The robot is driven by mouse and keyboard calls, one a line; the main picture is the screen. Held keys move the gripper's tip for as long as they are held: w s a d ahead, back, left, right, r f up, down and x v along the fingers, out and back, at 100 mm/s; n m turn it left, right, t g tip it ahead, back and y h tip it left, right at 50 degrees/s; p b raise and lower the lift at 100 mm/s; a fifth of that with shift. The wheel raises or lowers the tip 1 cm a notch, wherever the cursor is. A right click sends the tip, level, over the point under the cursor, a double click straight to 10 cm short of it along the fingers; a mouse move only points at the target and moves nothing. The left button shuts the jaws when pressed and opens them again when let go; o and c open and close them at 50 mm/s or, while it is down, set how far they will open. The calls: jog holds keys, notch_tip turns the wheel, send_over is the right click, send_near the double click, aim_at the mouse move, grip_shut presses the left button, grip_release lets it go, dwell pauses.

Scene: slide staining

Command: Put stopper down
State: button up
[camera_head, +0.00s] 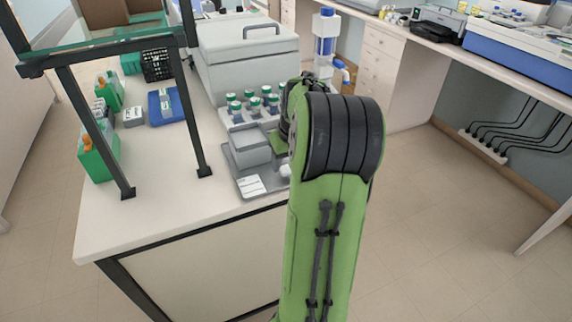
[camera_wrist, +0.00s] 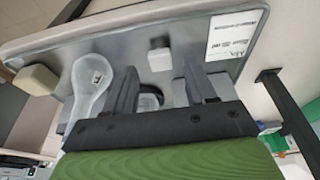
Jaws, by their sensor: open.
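In the wrist view, a small white block-like piece (camera_wrist: 159,57), which looks like the stopper, lies on the grey tray (camera_wrist: 225,66). My gripper (camera_wrist: 160,68) is open, its two dark fingers spread to either side of and just short of this piece. It does not appear to touch the piece. A pale translucent flask-shaped vessel (camera_wrist: 90,86) with a small label is beside the left finger. A dark rounded shape shows between the fingers near the palm; I cannot tell what it is. In the head view my arm hides my gripper; the tray (camera_head: 247,185) shows left of it.
Several green-capped bottles (camera_head: 252,106) stand behind the tray, before a large grey-white box (camera_head: 248,55). A dark frame (camera_head: 185,95) rises at the left, by green boxes (camera_head: 97,150) and a blue tray (camera_head: 166,107). The bench's front left corner (camera_head: 100,225) is clear.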

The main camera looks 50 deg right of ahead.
jog(key=p+v, duration=0.2)
jog(key=v, duration=0.7)
jog(key=w+a+r+n, duration=0.1)
jog(key=a+r+n, duration=0.1)
jog(key=a, duration=0.8)
jog(key=w+a+r+n, duration=0.1)
jog(key=a, duration=0.9)
jog(key=s+a+f+n+t+y, duration=0.1)
jog(key=s+a+f+n+t, duration=0.1)
jog(key=s+a, duration=0.8)
jog(key=a+n, duration=0.1)
jog(key=a, duration=0.2)
jog(key=shift+s+f+t+y, duration=0.2)
jog(key=shift+s+t+y, duration=0.1)
jog(key=shift+t, duration=0.1)
jog(key=shift+r, duration=0.1)
